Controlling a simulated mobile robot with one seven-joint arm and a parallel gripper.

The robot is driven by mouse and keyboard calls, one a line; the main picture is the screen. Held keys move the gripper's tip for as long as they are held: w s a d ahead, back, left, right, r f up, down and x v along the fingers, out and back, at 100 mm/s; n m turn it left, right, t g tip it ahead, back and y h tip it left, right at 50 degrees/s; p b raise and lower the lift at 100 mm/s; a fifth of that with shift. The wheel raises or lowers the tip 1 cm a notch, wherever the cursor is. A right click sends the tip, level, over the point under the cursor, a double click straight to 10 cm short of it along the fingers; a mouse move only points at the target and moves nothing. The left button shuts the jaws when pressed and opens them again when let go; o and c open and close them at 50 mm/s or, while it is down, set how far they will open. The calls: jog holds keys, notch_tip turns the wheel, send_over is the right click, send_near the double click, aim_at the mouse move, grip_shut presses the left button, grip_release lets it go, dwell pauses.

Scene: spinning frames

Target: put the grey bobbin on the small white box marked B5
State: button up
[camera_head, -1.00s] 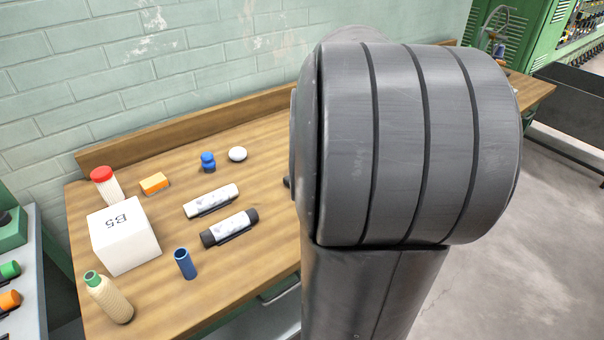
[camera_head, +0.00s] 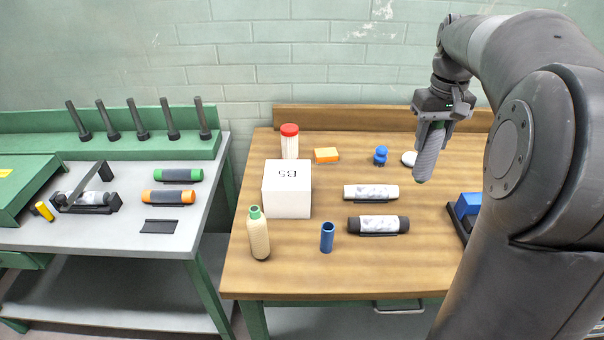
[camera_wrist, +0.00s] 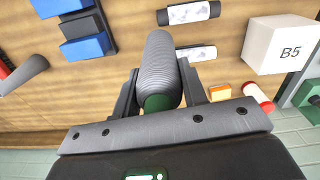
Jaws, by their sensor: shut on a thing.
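The grey bobbin (camera_head: 429,155) has fine ridges and a green end. My gripper (camera_head: 436,117) is shut on it near that green end. It hangs tilted in the air over the right part of the wooden table. In the wrist view the bobbin (camera_wrist: 160,68) points away between the fingers of my gripper (camera_wrist: 160,92). The white box (camera_head: 287,195) marked B5 stands on the table, well to the left of my gripper in the head view. Its top looks bare. The box (camera_wrist: 276,42) is at the upper right in the wrist view.
A red-capped jar (camera_head: 290,143) stands behind the box, a cream bottle (camera_head: 259,236) and a blue tube (camera_head: 327,237) in front. A white cylinder (camera_head: 371,192) and a dark-ended one (camera_head: 378,225) lie right of it. A grey-topped bench (camera_head: 100,235) stands left.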

jog(key=w+a+r+n, duration=0.2)
jog(key=w+a+n, duration=0.1)
jog(key=a, duration=0.7)
jog(key=w+a+r+n, duration=0.2)
jog(key=w+a+r, duration=0.15)
jog(key=a, duration=0.65)
jog(key=w+a+f, duration=0.3)
jog(key=a+f, duration=0.8)
jog(key=shift+a+f, duration=0.15)
jog(key=shift+f, duration=0.15)
jog(key=o, duration=0.6)
jog(key=shift+f, duration=0.15)
jog(key=o, duration=0.4)
jog(key=shift+o, duration=0.2)
